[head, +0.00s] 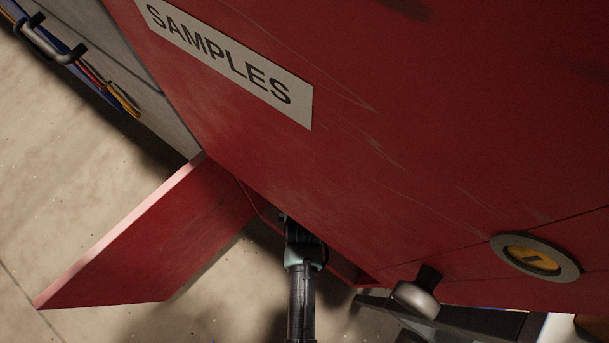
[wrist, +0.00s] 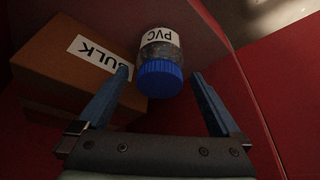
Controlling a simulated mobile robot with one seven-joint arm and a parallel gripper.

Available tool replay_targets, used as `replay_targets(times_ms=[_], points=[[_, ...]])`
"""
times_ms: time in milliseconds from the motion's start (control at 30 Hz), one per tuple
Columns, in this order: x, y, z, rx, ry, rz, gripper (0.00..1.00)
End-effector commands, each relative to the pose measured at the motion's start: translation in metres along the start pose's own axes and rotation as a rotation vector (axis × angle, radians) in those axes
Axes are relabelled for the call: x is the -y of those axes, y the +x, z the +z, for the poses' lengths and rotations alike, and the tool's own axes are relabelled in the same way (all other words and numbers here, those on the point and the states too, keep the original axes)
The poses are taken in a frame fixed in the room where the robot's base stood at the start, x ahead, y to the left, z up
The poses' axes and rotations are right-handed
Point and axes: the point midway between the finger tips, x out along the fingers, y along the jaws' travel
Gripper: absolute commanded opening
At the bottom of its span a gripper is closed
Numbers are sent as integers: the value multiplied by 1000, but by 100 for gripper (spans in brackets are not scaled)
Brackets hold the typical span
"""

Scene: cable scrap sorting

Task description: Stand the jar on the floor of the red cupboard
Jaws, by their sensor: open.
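The red cupboard (head: 400,130) fills much of the head view, with a SAMPLES label on its face. Its red door (head: 150,245) stands open at the lower left. My arm reaches into the opening, and my fingertips are hidden there in the head view. In the wrist view, the clear jar (wrist: 161,47) with a PVC label and a blue lid is inside the red interior. My gripper (wrist: 161,76) is open, with the lid between its fingertips in the picture and a gap on each side. The label appears upside down; the jar's base contact is hard to make out.
A brown BULK box (wrist: 65,75) is close to the jar, at the left in the wrist view, beside the left finger. A red panel (wrist: 280,85) bounds the right. A grey unit with a dark handle (head: 50,40) stands at the head view's upper left.

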Motion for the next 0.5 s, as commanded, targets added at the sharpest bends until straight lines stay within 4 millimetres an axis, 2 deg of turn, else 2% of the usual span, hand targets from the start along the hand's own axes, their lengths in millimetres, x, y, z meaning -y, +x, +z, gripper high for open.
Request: replay_targets(times_ms=[33,200,333,500], points=[[0,-13,-1,1,0,0,100],[0,-40,-2,1,0,0,100],[0,-55,-1,1,0,0,100],[0,-65,0,1,0,0,100]])
